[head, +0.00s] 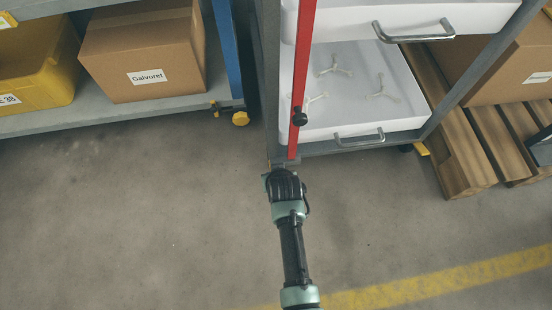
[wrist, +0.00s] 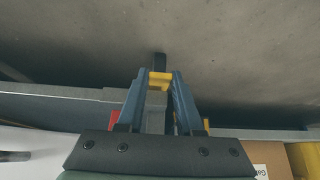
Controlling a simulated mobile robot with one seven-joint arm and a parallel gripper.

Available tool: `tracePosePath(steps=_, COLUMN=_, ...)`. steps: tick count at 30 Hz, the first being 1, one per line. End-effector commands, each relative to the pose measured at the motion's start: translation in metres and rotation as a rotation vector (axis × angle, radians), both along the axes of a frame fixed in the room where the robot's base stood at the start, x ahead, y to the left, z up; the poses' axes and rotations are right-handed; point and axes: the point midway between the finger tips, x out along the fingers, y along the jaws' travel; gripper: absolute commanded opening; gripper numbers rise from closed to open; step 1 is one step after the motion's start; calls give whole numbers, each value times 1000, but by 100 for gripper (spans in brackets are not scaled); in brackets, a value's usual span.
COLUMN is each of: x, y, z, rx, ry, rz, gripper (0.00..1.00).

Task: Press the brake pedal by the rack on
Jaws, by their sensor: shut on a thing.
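The yellow brake pedal (wrist: 160,79) shows in the wrist view between the tips of my gripper's blue fingers. My gripper (wrist: 160,84) is shut on it. A dark part, perhaps the caster, shows just beyond the pedal. In the head view my gripper (head: 281,172) is low at the front left corner of the grey rack (head: 355,144), and hides the pedal there. I cannot tell whether the pedal is up or down. Another yellow pedal (head: 422,149) shows at the rack's front right caster, apart from my gripper.
A red bar (head: 301,80) with a black knob runs up the rack's front left. The rack holds white drawers (head: 350,128). A shelf (head: 130,115) stands left, with a yellow foot piece (head: 241,118). A pallet (head: 470,150) stands right. The front floor is clear.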

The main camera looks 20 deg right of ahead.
Motion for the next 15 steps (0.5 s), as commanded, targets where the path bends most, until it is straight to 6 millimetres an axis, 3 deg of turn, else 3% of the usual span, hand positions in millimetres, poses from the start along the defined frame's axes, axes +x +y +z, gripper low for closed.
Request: tracePosePath(steps=15, x=-6, y=3, z=-29, rx=-101, ry=-356, rz=0, gripper=0)
